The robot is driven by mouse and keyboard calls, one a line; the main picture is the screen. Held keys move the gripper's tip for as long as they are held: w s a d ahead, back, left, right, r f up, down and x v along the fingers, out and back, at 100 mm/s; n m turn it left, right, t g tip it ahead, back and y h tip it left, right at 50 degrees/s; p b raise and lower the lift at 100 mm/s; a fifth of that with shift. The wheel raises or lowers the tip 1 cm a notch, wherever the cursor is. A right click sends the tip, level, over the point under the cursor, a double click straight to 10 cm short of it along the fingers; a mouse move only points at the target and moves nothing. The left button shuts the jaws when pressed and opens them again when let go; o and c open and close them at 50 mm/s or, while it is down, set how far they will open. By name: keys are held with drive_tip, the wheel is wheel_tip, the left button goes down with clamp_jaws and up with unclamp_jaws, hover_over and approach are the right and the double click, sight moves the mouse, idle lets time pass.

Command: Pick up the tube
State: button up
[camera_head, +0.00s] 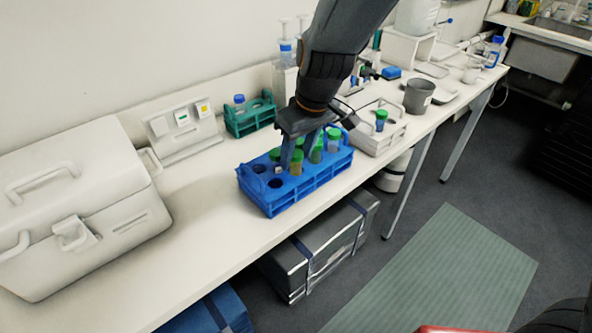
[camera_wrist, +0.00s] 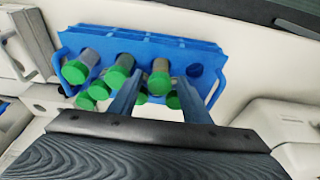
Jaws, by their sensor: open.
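Several green-capped tubes stand upright in a blue rack (camera_head: 290,194) on the bench. My gripper (camera_head: 299,150) is over the rack, pointing down, its fingers apart among the caps. In the wrist view, one green-capped tube (camera_wrist: 160,84) lies between the two open fingers (camera_wrist: 160,90), with gaps on both sides. In the head view, a tube with yellowish contents (camera_head: 296,166) shows near the fingers. The wrist view also shows the blue rack (camera_wrist: 150,40), with one empty hole at its right end. My fingers and arm hide some tubes in the head view.
A white case (camera_head: 80,205) stands at the left. A green rack (camera_head: 251,118) with a blue-capped bottle stands behind the blue rack. A white tray (camera_head: 378,138) with another green-capped tube (camera_head: 381,118) and a grey cup (camera_head: 418,96) stand to the right. Bench between case and rack is clear.

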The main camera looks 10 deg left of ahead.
clamp_jaws()
drive_tip(key=shift+r, duration=0.1)
